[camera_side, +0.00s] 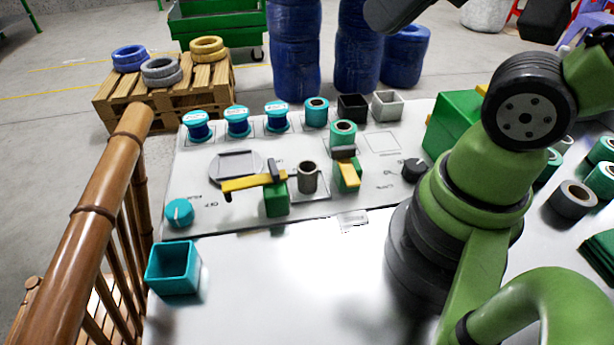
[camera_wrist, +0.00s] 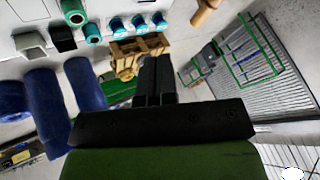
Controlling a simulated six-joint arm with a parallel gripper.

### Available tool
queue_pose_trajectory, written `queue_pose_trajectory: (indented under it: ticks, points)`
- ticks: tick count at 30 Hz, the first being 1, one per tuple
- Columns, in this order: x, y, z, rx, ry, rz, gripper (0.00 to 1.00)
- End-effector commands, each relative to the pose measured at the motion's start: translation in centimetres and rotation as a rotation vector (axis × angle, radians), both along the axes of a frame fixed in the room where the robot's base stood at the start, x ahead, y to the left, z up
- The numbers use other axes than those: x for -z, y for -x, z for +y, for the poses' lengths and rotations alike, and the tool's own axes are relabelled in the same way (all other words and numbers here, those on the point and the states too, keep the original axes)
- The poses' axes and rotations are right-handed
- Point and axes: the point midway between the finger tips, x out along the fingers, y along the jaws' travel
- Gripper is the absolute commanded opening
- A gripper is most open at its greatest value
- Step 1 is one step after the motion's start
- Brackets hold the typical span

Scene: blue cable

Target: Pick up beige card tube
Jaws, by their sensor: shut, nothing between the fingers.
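My gripper (camera_wrist: 155,62) shows in the wrist view with its two dark fingers together and nothing between them. It is up in the air, pointing over the far side of the bench, well away from the things there. I cannot pick out a separate beige card tube for certain in either view. Teal-green rolls with brownish cores stand on the bench panel, one at the back (camera_side: 316,111) and one nearer (camera_side: 343,133). A dark roll with a pale core (camera_side: 572,200) lies at the right, partly among other rolls and near my arm.
Blue cable spools (camera_side: 238,121) line the panel's back left. A bamboo railing (camera_side: 75,230) borders the left. The front bench surface is clear.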

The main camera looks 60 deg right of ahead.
Motion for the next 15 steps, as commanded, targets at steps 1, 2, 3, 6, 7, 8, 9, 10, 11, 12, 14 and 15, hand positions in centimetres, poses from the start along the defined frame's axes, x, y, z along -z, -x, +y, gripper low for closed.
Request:
queue_pose_trajectory:
  ticks: [1,2,3,6,7,8,9,10,11,12,14,15]
  points:
    - [0.00,0.00,0.00,0.000,0.000,0.000,0.00]
    - [0.00,0.00,0.00,0.000,0.000,0.000,0.07]
    - [0.00,0.00,0.00,0.000,0.000,0.000,0.16]
    - [0.00,0.00,0.00,0.000,0.000,0.000,0.39]
    - [0.00,0.00,0.00,0.000,0.000,0.000,0.46]
    - [0.00,0.00,0.00,0.000,0.000,0.000,0.53]
    - [0.00,0.00,0.00,0.000,0.000,0.000,0.62]
    - [0.00,0.00,0.00,0.000,0.000,0.000,0.69]
    - [0.00,0.00,0.00,0.000,0.000,0.000,0.69]
    - [0.00,0.00,0.00,0.000,0.000,0.000,0.69]
    - [0.00,0.00,0.00,0.000,0.000,0.000,0.69]
    - [0.00,0.00,0.00,0.000,0.000,0.000,0.69]
